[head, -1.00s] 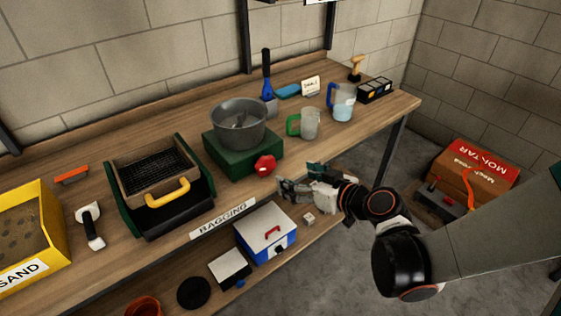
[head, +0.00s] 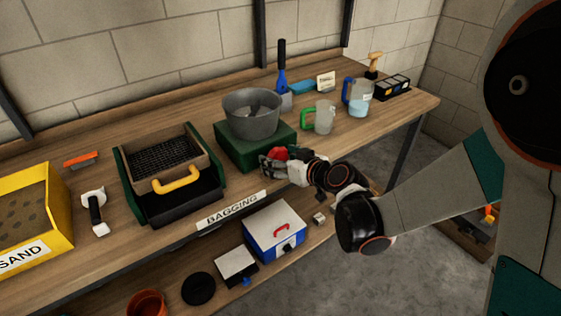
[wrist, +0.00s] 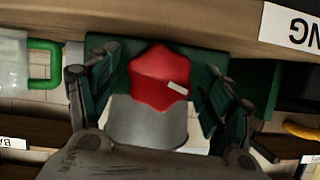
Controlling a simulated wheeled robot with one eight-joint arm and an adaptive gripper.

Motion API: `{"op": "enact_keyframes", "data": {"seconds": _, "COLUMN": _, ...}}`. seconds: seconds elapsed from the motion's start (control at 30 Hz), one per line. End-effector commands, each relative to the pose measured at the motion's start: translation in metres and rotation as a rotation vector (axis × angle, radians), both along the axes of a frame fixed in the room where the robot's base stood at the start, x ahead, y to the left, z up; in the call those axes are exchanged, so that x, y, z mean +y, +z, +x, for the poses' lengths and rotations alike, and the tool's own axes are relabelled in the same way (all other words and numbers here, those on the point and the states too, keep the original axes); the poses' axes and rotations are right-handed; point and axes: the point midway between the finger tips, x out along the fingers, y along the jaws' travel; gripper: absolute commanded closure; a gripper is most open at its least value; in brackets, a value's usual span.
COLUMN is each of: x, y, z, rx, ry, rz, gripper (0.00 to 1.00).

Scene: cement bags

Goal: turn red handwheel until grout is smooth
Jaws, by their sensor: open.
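The red handwheel (head: 279,153) is on the front of the green mixer base (head: 232,154), with the grey mixing bowl (head: 252,117) on top. In the wrist view the handwheel (wrist: 160,78) is a red lobed knob with a pale mark toward its lower right. My gripper (head: 267,165) is at the front of the handwheel and partly hides it in the head view. In the wrist view my gripper (wrist: 155,100) is open, with one finger to each side of the handwheel and gaps between. The grout inside the bowl cannot be made out.
A green-handled jug (head: 320,117) and a blue-handled jug with pale blue liquid (head: 358,97) stand right of the mixer. A sieve box with a yellow handle (head: 170,165) stands left. The shelf below holds a blue and white box (head: 275,232).

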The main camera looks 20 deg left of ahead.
Motion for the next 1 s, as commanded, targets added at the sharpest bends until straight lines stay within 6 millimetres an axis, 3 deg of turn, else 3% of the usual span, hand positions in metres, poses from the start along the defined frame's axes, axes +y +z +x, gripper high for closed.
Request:
{"op": "enact_keyframes", "data": {"seconds": 0.27, "x": 0.0011, "y": -0.0002, "z": 0.0006, "rx": 0.000, "ry": 0.000, "rz": 0.000, "gripper": 0.27}}
{"op": "enact_keyframes", "data": {"seconds": 0.47, "x": 0.0008, "y": -0.0002, "z": 0.0006, "rx": 0.001, "ry": 0.000, "rz": 0.001, "gripper": 0.70}}
{"op": "enact_keyframes", "data": {"seconds": 1.0, "x": 0.0005, "y": -0.0003, "z": 0.0007, "rx": 0.104, "ry": 0.001, "rz": 0.089, "gripper": 0.71}}
